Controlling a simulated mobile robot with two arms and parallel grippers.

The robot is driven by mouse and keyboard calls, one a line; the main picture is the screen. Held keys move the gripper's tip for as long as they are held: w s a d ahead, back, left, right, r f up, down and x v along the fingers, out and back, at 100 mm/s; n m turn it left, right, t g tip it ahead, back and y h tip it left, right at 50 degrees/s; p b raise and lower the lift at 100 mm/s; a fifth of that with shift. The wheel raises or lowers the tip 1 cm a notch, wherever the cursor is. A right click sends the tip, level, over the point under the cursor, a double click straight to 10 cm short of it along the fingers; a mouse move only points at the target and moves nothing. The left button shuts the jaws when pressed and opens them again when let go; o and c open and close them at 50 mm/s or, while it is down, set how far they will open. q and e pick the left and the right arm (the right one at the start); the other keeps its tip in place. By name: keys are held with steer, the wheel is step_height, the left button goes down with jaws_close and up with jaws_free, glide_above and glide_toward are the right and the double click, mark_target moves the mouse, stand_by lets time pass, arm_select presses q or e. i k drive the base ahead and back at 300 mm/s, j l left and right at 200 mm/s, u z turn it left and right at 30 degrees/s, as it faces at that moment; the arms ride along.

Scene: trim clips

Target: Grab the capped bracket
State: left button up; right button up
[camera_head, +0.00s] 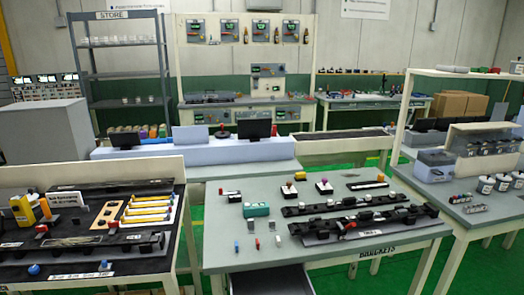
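A grey table (225,258) with a label reading like "BRACKETS" on its front edge stands at centre right. I cannot tell for sure which is the capped bracket. Two long dark rails (345,205) with pale and dark fittings lie in front of these parts. Neither of my grippers is in view.
A green block (256,209) and small blue, red and grey clips (257,243) lie on the table's left half. An open drawer (272,280) juts below its front edge. A crowded dark-topped bench (150,265) stands left, and a shelved bench (480,212) right.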

mark_target(403, 212)
steer(key=i+l, duration=0.1)
steer(key=l, duration=0.35)
steer(key=i+l+u, duration=0.15)
steer(key=l, duration=0.75)
steer(key=i+u, duration=0.05)
